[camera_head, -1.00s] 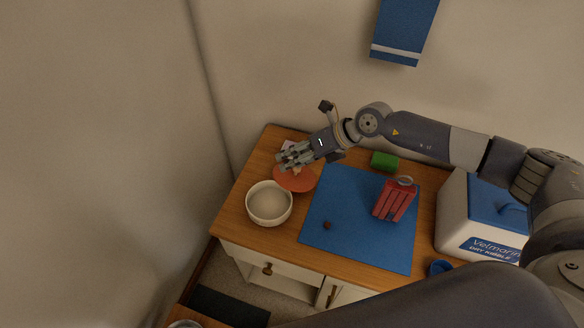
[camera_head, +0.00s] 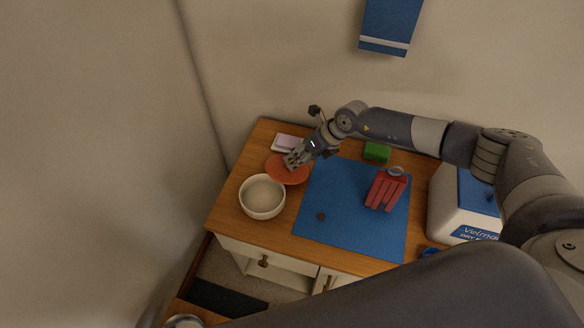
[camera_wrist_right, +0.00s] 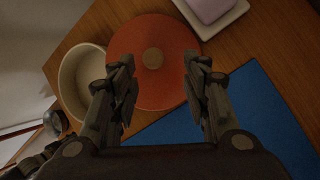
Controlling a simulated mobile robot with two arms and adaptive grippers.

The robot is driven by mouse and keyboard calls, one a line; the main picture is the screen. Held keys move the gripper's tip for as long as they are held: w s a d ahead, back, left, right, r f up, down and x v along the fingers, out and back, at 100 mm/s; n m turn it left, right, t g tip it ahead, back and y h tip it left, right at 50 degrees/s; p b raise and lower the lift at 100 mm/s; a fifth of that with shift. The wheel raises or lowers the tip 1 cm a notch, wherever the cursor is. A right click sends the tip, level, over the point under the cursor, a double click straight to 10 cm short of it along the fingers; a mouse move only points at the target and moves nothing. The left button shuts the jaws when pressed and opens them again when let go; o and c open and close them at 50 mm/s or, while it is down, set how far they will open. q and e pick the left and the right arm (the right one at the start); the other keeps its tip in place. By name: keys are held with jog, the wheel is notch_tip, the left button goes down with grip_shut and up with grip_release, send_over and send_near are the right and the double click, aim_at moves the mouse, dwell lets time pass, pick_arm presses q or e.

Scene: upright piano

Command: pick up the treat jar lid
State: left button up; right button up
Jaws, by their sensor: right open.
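The treat jar lid appears to be the flat orange-red disc (camera_head: 283,172) on the left part of the wooden counter, between the cream bowl and the blue mat. In the right wrist view the disc (camera_wrist_right: 150,90) shows a round tan knob (camera_wrist_right: 152,58) at its middle. My right gripper (camera_head: 293,161) is over the disc, hiding part of it in the head view. In the right wrist view my right gripper (camera_wrist_right: 157,62) is open, with the knob between the fingertips in the picture and nothing held. The height gap cannot be told.
A cream bowl (camera_head: 262,197) stands close beside the disc. A dish with a pinkish block (camera_head: 287,142) lies behind it. The blue mat (camera_head: 345,235) holds a red container (camera_head: 384,190) and a small brown piece (camera_head: 321,216). A green block (camera_head: 377,152) and white bin (camera_head: 450,205) are rightward.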

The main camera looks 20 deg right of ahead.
jog(key=shift+x, duration=1)
jog(key=shift+a, duration=0.1)
jog(key=shift+s, duration=0.1)
grip_shut()
jog(key=shift+d, duration=0.2)
jog(key=shift+r, duration=0.1)
